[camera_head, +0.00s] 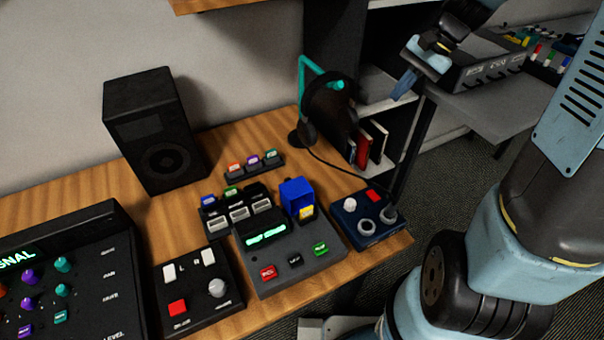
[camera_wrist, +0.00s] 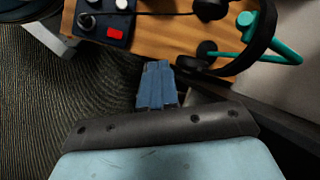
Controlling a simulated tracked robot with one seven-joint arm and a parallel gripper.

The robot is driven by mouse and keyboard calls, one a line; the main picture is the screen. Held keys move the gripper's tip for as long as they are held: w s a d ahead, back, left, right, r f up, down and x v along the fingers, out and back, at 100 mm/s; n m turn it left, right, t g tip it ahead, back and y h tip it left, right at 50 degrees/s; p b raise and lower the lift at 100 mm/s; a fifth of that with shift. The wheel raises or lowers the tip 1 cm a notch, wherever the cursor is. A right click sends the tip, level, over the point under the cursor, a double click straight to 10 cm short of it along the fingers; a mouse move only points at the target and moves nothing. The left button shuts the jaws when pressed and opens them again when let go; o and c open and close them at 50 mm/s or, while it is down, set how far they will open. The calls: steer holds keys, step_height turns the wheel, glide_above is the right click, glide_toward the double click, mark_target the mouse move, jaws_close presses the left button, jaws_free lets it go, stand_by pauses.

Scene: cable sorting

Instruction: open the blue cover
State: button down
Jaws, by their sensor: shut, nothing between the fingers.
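The blue cover (camera_head: 297,194) is on the back right of the grey button panel (camera_head: 262,285) in the head view. It stands upright, and a yellow button (camera_head: 306,212) shows uncovered at its front lower side. My gripper (camera_head: 403,88) is up at the right, beyond the headphones and well away from the cover. Its blue fingers are together and empty, as the wrist view also shows (camera_wrist: 157,68). The blue cover does not show in the wrist view.
Headphones (camera_head: 322,103) hang on a green stand between the panel and my gripper. A dark blue box with knobs (camera_head: 352,232) sits right of the panel. A black speaker (camera_head: 154,130) stands at the back left. Shelves and a grey side table (camera_head: 500,105) are near my gripper.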

steer(key=w+f+m+g+y, duration=0.1)
steer(key=w+f+m+y, duration=0.3)
steer(key=w+f, duration=0.55)
steer(key=g+y, duration=0.6)
steer(key=g, duration=0.1)
glide_toward(301, 178)
steer(key=w+f, duration=0.4)
steer(key=shift+w+f, duration=0.15)
steer(key=shift+w, duration=0.05)
steer(key=shift+s+a+n+g, duration=0.3)
steer(key=shift+s+a, duration=0.15)
steer(key=shift+s, duration=0.05)
steer(key=x, duration=0.9)
steer(key=shift+a, duration=0.1)
